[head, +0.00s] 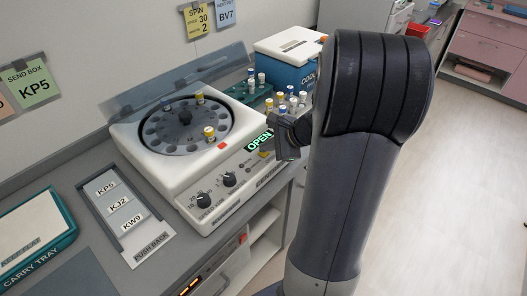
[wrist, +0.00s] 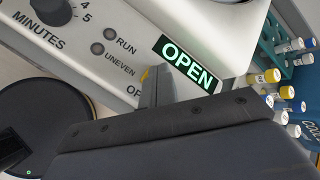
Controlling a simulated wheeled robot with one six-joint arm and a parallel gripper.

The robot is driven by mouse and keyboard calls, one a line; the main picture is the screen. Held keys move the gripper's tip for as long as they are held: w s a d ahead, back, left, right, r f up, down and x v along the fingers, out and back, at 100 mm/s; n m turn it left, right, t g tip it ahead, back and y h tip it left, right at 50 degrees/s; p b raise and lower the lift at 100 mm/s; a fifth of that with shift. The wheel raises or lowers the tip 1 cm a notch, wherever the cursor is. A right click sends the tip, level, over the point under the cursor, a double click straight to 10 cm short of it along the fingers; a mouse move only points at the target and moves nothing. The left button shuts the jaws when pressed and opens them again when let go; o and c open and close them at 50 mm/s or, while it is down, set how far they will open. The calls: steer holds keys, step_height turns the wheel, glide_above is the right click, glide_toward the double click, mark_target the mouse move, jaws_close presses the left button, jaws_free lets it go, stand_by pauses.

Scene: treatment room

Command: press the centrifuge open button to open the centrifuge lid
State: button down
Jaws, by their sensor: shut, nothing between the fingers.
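The white centrifuge (head: 165,180) stands on the counter in the head view. Its clear lid (head: 190,78) is tilted up at the back, and the rotor (head: 188,128) with a few capped tubes shows. The lit display (head: 259,141) reads OPEN in green, as it does in the wrist view (wrist: 187,64). A small yellow button (head: 264,154) sits below the display; in the wrist view only a sliver of yellow (wrist: 145,74) shows beside my fingers. My gripper (wrist: 156,84) is shut and empty, close in front of the panel. I cannot tell whether it touches the button.
A rack of capped tubes (head: 248,92) and a blue cooler box (head: 290,72) stand behind the centrifuge. A grey label tray (head: 124,216) and a teal carry tray (head: 36,232) lie to its left. Open floor (head: 460,180) is at the right.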

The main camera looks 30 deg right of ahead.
mark_target(267, 154)
steer(key=shift+r, duration=0.1)
steer(key=shift+r+p, duration=0.75)
steer(key=shift+r, duration=0.05)
step_height(267, 154, up, 5)
steer(key=p, duration=0.4)
steer(key=shift+r, duration=0.1)
stand_by(0.9)
